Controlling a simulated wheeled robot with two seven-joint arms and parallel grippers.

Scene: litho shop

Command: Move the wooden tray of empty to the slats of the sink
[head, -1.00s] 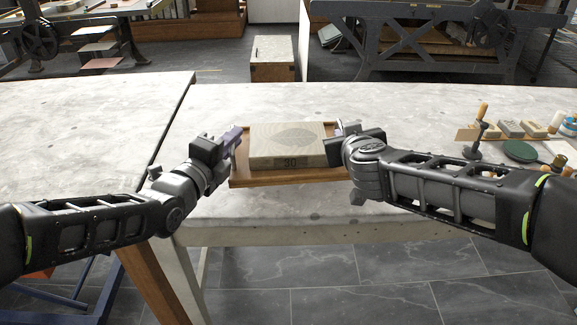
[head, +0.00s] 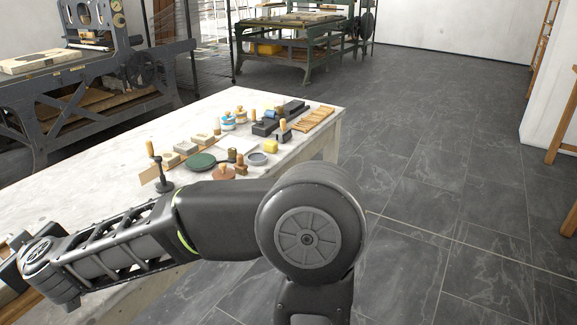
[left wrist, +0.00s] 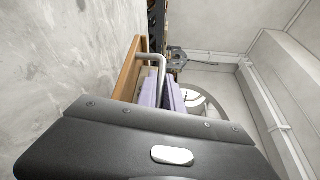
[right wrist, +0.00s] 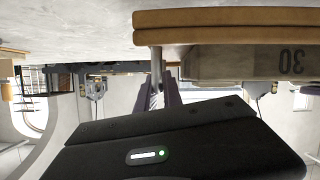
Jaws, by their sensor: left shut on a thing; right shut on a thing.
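In the head view only a corner of the tray (head: 20,306) shows at the lower left. The jaws of my right gripper (right wrist: 165,92) are shut on the tray's metal handle (right wrist: 155,65) at one end. The jaws of my left gripper (left wrist: 163,90) are shut on the handle (left wrist: 150,57) at the other end; this gripper is outside the head view. I cannot tell whether the tray rests on the table or hangs just above it. No slatted sink is identifiable.
The pale table (head: 110,150) holds a green disc (head: 202,161), a black stand (head: 158,175), small blocks, tins and wooden sticks (head: 314,119) near its right end. A dark press (head: 95,85) stands behind. Open tiled floor (head: 440,150) lies to the right.

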